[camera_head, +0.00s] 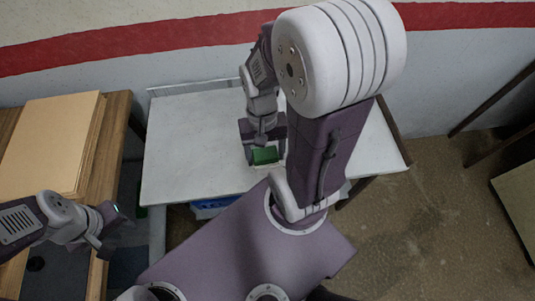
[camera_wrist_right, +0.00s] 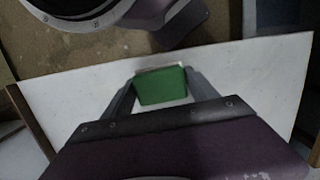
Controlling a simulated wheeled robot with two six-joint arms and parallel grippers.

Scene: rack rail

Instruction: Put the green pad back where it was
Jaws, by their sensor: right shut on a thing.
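The green pad (camera_head: 264,155) is a small green block over the white table (camera_head: 190,150), near its front edge in the head view. My right gripper (camera_head: 263,147) is shut on it. In the right wrist view the pad (camera_wrist_right: 162,88) sits between the two fingertips, with a thin pale strip along its far side. I cannot tell whether the pad touches the table top. My left gripper (camera_head: 113,222) is at the left, away from the pad, beside the wooden table. Its fingers are too small to tell open from shut.
A wooden table (camera_head: 117,125) with flat tan boards (camera_head: 52,140) stands at the left. A blue bin (camera_head: 210,207) shows under the white table's front edge. The left part of the white table is bare. A wall with a red stripe is behind.

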